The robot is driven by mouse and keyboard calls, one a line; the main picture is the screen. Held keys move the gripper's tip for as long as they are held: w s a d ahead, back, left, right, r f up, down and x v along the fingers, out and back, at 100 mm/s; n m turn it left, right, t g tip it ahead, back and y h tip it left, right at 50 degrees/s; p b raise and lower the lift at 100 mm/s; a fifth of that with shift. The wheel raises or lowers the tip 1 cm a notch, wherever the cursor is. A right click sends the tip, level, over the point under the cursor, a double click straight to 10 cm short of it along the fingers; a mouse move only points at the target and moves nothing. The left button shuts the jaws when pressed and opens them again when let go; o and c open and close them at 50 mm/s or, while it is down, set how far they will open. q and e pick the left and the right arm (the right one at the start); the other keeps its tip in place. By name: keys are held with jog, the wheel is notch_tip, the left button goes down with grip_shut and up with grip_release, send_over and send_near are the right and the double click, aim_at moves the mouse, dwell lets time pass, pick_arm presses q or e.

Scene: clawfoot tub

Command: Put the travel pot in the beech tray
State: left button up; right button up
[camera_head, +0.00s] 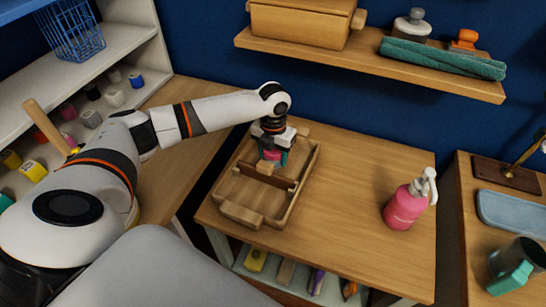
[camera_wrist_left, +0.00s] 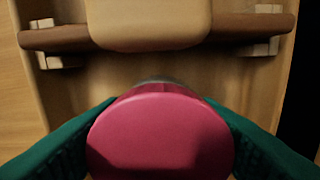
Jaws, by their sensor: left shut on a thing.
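The travel pot, with a round pink top (camera_wrist_left: 160,138), is between the green fingers of my left gripper (camera_wrist_left: 160,140), which is shut on it. In the head view the left gripper (camera_head: 272,155) points down over the far part of the beech tray (camera_head: 301,186), and only a bit of pink shows between its fingers. The tray is a shallow wooden box with end handles, crossed by a dark brown divider (camera_wrist_left: 228,27). The pot is on the far side of this divider, within the tray's outline. I cannot tell whether it touches the tray floor. My right gripper is not in view.
A pink pump bottle (camera_head: 404,206) stands right of the tray on the wooden table (camera_head: 350,165), with clear tabletop between. A wall shelf (camera_head: 375,68) holds a wooden box and teal towel. A light tan block (camera_head: 265,168) is at the divider. A teal-handled mug (camera_head: 512,268) is far right.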

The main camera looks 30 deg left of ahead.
pick_arm(q)
notch_tip(320, 180, down, 2)
jog(key=shift+f, duration=0.3)
jog(key=o, duration=1)
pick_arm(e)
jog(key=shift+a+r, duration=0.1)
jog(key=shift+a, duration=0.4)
pick_arm(q)
jog(key=shift+r, duration=0.1)
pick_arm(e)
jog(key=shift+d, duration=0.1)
